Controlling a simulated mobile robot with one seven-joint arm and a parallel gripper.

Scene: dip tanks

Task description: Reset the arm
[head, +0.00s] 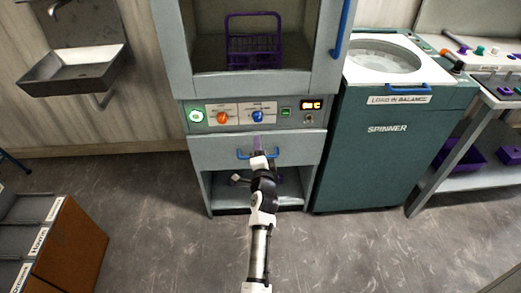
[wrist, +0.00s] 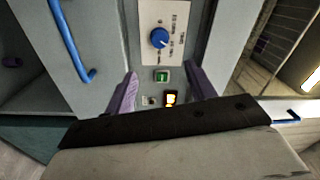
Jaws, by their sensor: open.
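My arm reaches forward in the head view, from the bottom middle up to the front of a grey cabinet (head: 200,150). My gripper (head: 257,143) is in front of the cabinet, just below its control panel and by the blue drawer handle (head: 243,155). In the wrist view my gripper (wrist: 163,84) has its two purple fingers apart with nothing held between them. A blue knob (wrist: 159,38), a green switch (wrist: 162,76) and a lit display (wrist: 170,97) show beyond and between the fingers. I cannot tell whether the gripper touches the cabinet.
A purple rack (head: 254,45) stands inside the cabinet's upper chamber. A green spinner (head: 390,150) stands to the right, beside a bench (head: 455,150). A sink (head: 75,72) is on the left wall, and a brown-sided unit (head: 75,250) is at lower left. Floor (head: 150,200) between is clear.

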